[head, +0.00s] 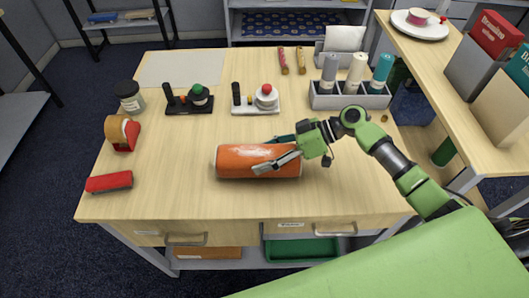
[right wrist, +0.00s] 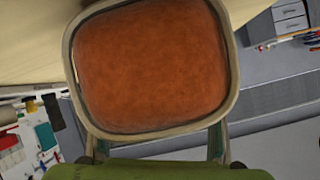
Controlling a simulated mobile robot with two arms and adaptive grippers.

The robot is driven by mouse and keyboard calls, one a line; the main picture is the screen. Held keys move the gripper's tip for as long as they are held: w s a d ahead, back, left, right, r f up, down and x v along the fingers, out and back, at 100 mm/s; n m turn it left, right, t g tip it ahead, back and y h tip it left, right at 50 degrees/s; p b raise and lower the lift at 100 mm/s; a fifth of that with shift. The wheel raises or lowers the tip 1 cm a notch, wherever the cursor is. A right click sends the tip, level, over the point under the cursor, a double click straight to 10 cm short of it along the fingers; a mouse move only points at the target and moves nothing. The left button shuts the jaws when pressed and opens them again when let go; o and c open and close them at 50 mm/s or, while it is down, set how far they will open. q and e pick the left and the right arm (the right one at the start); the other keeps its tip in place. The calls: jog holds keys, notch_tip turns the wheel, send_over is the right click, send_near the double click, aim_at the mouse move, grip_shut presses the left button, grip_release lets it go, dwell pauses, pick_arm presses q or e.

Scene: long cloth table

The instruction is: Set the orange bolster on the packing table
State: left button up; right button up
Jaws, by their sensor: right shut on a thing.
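The orange bolster (head: 235,160) lies lengthwise at the middle of the packing table (head: 340,200), over its front half. Whether it rests on the wood or hangs just above it, I cannot tell. My right gripper (head: 275,155) comes in from the right and is shut on the bolster's right part, one finger along the near side and one on the far side. My left gripper is not in view.
A red stapler-like item (head: 109,182), a tape dispenser (head: 122,132) and a dark jar (head: 129,97) stand at the left. Two stamp sets and a grey caddy with bottles (head: 348,97) stand behind the bolster. Bare wood lies front right. A side table (head: 430,58) stands right.

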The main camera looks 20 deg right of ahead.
aim_at(284, 150)
jog(key=shift+f, duration=0.2)
jog(key=o, duration=1.3)
jog(key=shift+c, duration=0.2)
jog(key=b+v, duration=0.3)
jog(key=v, duration=0.8)
jog(key=shift+f, duration=0.15)
jog(key=shift+s+d+r, duration=0.1)
jog(key=shift+d+r, duration=0.3)
jog(key=shift+d, duration=0.1)
